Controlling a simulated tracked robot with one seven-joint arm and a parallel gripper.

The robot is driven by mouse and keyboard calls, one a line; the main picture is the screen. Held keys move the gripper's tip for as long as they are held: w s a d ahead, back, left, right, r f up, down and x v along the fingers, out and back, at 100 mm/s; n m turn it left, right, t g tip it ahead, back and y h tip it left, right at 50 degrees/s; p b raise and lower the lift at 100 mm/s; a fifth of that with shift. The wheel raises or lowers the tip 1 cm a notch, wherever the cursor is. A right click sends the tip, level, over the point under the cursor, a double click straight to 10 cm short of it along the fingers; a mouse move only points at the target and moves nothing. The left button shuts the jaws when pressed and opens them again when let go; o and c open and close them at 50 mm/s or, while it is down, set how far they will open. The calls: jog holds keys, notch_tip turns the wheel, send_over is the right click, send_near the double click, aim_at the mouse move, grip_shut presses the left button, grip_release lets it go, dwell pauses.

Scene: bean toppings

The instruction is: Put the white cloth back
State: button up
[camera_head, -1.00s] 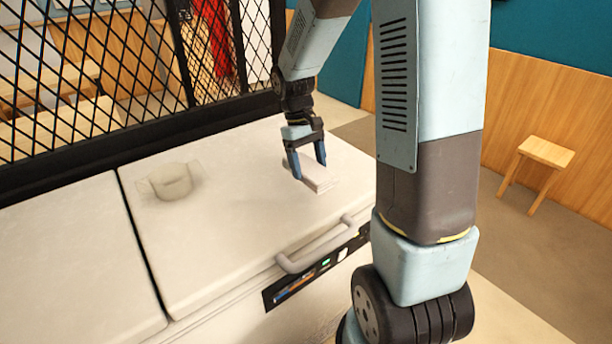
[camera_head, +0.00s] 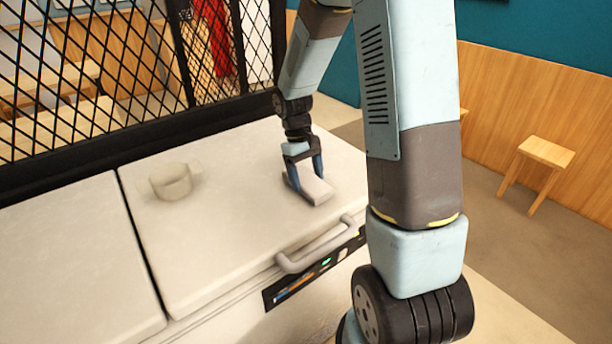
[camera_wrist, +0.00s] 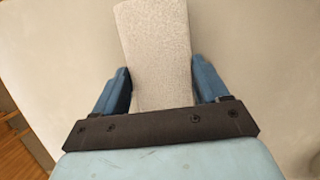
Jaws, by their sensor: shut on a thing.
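The white cloth (camera_head: 314,188) is a folded, flat block at the right part of the white lid top. My gripper (camera_head: 306,190) is over it from above, with one blue finger on each side. In the wrist view the cloth (camera_wrist: 156,50) extends away between the two blue fingers of my gripper (camera_wrist: 162,88). My gripper is shut on the cloth. The cloth is at or just above the lid surface; I cannot tell whether it touches.
A pale round cup-like holder (camera_head: 172,182) sits at the left of the lid (camera_head: 225,230). A grey handle (camera_head: 318,246) runs along the front edge. A black mesh screen (camera_head: 90,75) stands behind. A wooden stool (camera_head: 543,158) is on the floor at right. The lid's middle is clear.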

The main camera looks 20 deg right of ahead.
aim_at(300, 172)
jog(key=o, duration=1.1)
jog(key=shift+f, duration=0.1)
jog(key=v, duration=1.1)
jog(key=shift+s+d+r+m+t+y, duration=0.15)
jog(key=shift+s+r+m+t, duration=0.45)
jog(key=shift+s+r+t, duration=1.75)
jog(key=shift+s+d+r+m+t+y, duration=0.2)
jog(key=shift+s+r+m+t, duration=0.4)
jog(key=shift+s+r, duration=3.4)
jog(key=shift+s+d+r+m+t+y, duration=0.15)
jog(key=shift+s+r+m+t, duration=0.85)
jog(key=shift+s, duration=4.15)
jog(key=shift+r+n+t, duration=0.2)
jog(key=shift+n+t, duration=0.2)
jog(key=shift+t, duration=0.05)
